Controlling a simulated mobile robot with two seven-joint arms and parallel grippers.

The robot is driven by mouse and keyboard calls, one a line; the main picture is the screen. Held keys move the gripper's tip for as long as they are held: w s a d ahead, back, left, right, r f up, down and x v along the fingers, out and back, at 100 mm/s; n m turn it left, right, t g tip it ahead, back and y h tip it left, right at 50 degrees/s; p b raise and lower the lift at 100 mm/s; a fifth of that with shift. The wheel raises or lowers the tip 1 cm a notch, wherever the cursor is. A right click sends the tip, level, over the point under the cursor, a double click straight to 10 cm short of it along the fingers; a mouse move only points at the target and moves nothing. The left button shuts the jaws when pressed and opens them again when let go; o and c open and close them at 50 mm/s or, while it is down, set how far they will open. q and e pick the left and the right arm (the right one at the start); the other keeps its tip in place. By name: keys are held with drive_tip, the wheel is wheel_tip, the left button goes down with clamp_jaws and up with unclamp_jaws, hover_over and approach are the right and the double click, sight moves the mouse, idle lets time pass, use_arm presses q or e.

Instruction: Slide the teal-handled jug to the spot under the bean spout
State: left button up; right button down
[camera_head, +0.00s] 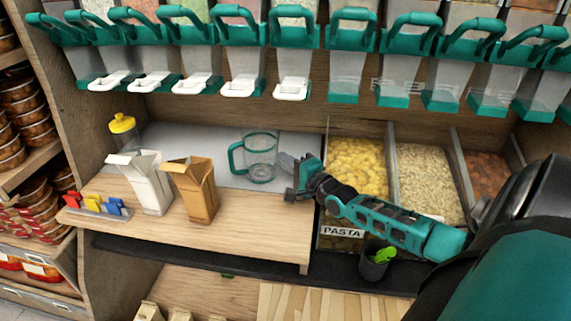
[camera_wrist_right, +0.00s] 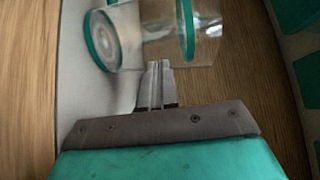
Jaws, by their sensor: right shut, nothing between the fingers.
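The clear jug (camera_head: 262,160) with a teal handle stands upright on the light grey surface of the counter, below the row of dispensers. Its handle points left in the head view. My right gripper (camera_head: 288,164) is shut and empty, close to the jug's right side, opposite the handle. In the right wrist view the jug (camera_wrist_right: 150,38) lies just past the shut fingertips (camera_wrist_right: 157,66); I cannot tell whether they touch it. The dispenser spouts (camera_head: 293,86) hang above and behind the jug. No label shows which one holds beans. My left gripper is not in view.
A tan carton (camera_head: 193,188) and a white carton (camera_head: 146,182) stand left of the jug. A yellow-capped container (camera_head: 122,130) is behind them. Pasta (camera_head: 358,165) and other bins lie to the right. Some grey surface behind the cartons is clear.

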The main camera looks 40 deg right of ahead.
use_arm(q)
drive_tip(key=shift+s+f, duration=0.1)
use_arm(e)
drive_tip(key=shift+a, duration=0.1)
drive_tip(key=shift+w+a, duration=0.65)
drive_tip(key=shift+w, duration=0.15)
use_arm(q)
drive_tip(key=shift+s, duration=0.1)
use_arm(e)
drive_tip(key=shift+s, duration=0.15)
drive_tip(key=shift+s, duration=0.25)
drive_tip(key=s+p, duration=0.2)
drive_tip(key=s, duration=0.9)
drive_tip(key=shift+s+a+p, duration=0.15)
drive_tip(key=shift+s+p, duration=0.05)
drive_tip(key=shift+p, duration=0.2)
drive_tip(key=shift+s, duration=0.45)
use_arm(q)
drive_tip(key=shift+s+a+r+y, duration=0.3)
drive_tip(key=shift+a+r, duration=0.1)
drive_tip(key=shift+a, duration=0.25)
